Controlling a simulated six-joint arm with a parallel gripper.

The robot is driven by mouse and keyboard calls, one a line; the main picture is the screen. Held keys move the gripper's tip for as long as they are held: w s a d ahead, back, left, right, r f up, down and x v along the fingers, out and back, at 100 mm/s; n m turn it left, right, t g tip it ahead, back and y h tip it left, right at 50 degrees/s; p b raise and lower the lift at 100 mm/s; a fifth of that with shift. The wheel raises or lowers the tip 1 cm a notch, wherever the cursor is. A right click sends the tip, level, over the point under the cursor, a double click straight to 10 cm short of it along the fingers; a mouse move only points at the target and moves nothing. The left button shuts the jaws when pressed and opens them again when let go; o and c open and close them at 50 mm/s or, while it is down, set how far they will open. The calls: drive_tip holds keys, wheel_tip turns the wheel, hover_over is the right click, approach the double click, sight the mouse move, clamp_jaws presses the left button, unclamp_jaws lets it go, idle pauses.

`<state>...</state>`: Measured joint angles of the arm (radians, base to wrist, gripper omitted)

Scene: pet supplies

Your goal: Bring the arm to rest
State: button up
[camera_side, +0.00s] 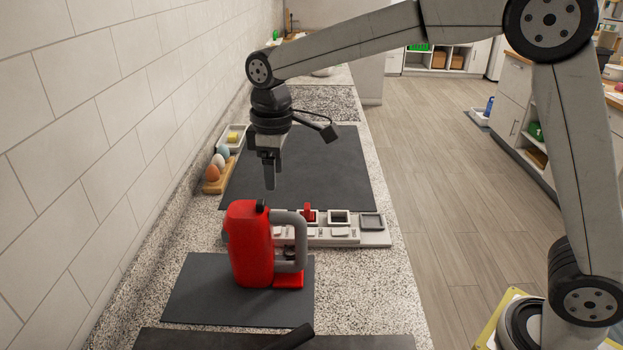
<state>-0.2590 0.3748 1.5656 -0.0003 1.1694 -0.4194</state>
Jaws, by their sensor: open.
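My gripper (269,178) hangs down from the arm, above and just behind the red jug. It is empty, and its fingers point at the dark mat. The fingers overlap in this view, so the gap between them is hard to see. The red jug (248,245) has a grey handle (303,240) on its right side and stands upright on a small dark mat (200,290). The gripper appears apart from the jug.
Behind the jug lies a light strip with square compartments (372,238), one holding a small red piece (308,212). A large dark mat (335,165) lies beyond. A wooden holder (216,186) with egg-like objects stands by the left wall. A dark bar (293,337) lies at the front.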

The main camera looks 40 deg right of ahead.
drive_tip(key=s+d+f+m+t, duration=0.1)
drive_tip(key=s+d+f+m, duration=0.3)
drive_tip(key=s, duration=0.5)
drive_tip(key=s+d+f+m+t, duration=0.1)
drive_tip(key=s+d+f+m, duration=0.2)
drive_tip(key=s+d+f, duration=0.5)
drive_tip(key=shift+s+d+f+m, duration=0.15)
drive_tip(key=shift+s+f+m, duration=0.25)
drive_tip(key=shift+s+f, duration=0.35)
